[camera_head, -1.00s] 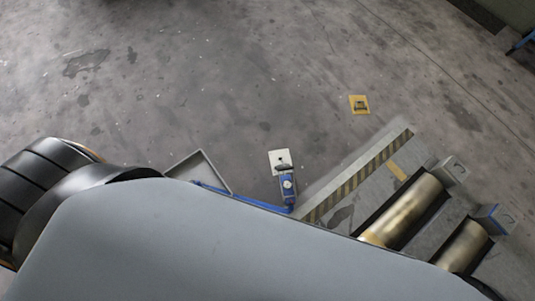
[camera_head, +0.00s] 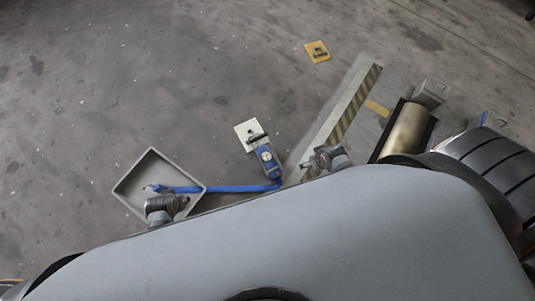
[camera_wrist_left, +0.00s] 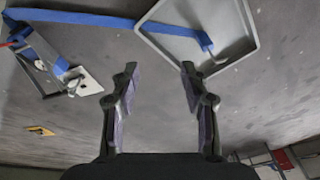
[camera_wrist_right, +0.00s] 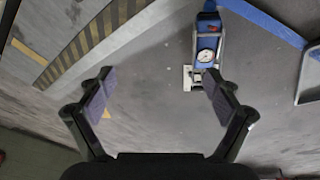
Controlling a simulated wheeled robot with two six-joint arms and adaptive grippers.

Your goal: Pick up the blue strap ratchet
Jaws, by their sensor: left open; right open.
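A blue ratchet-like body with a round white dial (camera_head: 266,157) lies on the floor beside a white plate (camera_head: 250,134). A blue strap (camera_head: 235,188) runs from it to the left, over the rim of a grey tray (camera_head: 127,205), ending inside. The left wrist view shows the strap (camera_wrist_left: 90,20) and the tray (camera_wrist_left: 250,50) beyond my left gripper (camera_wrist_left: 158,70), which is open and empty. The right wrist view shows the blue body (camera_wrist_right: 208,42) beyond and right of my open, empty right gripper (camera_wrist_right: 160,74). Neither gripper visibly touches the strap or body.
A striped-edge grey platform (camera_head: 345,110) with a brass roller (camera_head: 405,132) stands right of the blue body. A yellow plate (camera_head: 317,51) lies on the floor farther off. Clear concrete spreads to the upper left. My grey body hides the lower foreground.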

